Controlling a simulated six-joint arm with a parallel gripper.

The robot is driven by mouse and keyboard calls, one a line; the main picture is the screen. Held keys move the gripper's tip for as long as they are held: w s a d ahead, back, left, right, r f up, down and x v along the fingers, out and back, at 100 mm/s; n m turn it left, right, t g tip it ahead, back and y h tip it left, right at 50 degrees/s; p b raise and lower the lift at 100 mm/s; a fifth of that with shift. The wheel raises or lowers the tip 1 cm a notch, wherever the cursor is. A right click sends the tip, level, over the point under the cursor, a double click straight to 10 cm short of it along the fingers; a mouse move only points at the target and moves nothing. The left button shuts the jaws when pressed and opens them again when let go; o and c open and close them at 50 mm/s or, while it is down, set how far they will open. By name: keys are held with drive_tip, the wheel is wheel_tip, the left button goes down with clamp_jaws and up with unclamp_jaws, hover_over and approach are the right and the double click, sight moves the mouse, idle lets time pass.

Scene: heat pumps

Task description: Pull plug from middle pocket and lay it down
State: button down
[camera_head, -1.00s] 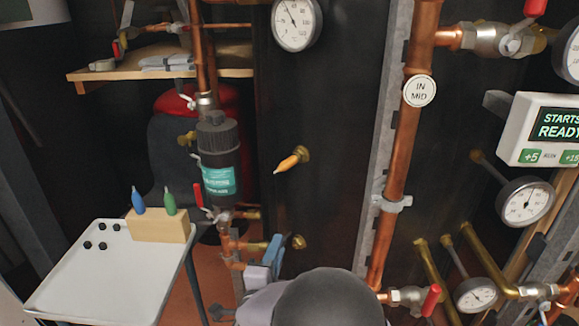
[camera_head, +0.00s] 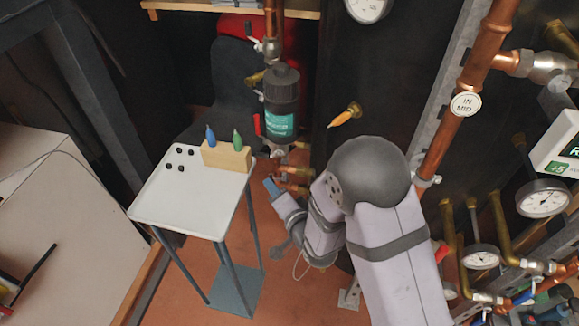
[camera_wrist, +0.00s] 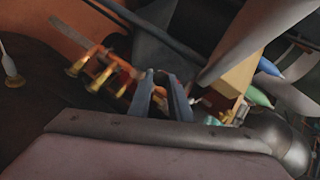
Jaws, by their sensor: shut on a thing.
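My gripper (camera_head: 272,187) is right of the white tray table, low in front of the pipes. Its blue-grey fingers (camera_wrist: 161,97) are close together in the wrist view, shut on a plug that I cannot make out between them. An orange plug (camera_head: 345,117) sits in a brass wall socket (camera_head: 355,107). A wooden block (camera_head: 226,158) on the white tray (camera_head: 180,205) holds a blue plug (camera_head: 210,136) and a green plug (camera_head: 237,140). The block also shows in the wrist view (camera_wrist: 236,77). The wall below the orange plug is hidden by my arm.
Several small black pieces (camera_head: 180,160) are on the tray's far left part; its front is clear. A black canister (camera_head: 281,95) stands on copper piping behind my gripper. A tall copper pipe (camera_head: 466,90), gauges and brass valves fill the right.

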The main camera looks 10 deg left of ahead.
drive_tip(key=s+r+n+g+p, duration=0.3)
drive_tip(key=s+n+g+p, duration=0.3)
drive_tip(key=s+n+p, duration=0.4)
drive_tip(key=s+r+n+g+p, duration=0.3)
drive_tip(key=s+n+g+p, duration=0.2)
drive_tip(key=s+n+p, duration=0.45)
drive_tip(key=s+a+r+n+p, duration=0.2)
drive_tip(key=s+a+r+p, duration=0.2)
drive_tip(key=a+r, duration=0.15)
drive_tip(key=w+a+r+n+p, duration=0.2)
drive_tip(key=w+a+r, duration=0.4)
drive_tip(key=w, duration=0.3)
drive_tip(key=shift+w+a+h+p, duration=0.2)
drive_tip(key=shift+a+h+p, duration=0.1)
drive_tip(key=shift+a+h, duration=0.1)
drive_tip(key=shift+d+f+n, duration=0.1)
drive_tip(key=shift+f+n, duration=0.15)
drive_tip(key=shift+f, duration=0.05)
wheel_tip(320, 180, down, 6)
drive_tip(key=b, duration=0.8)
drive_tip(key=shift+f, duration=0.25)
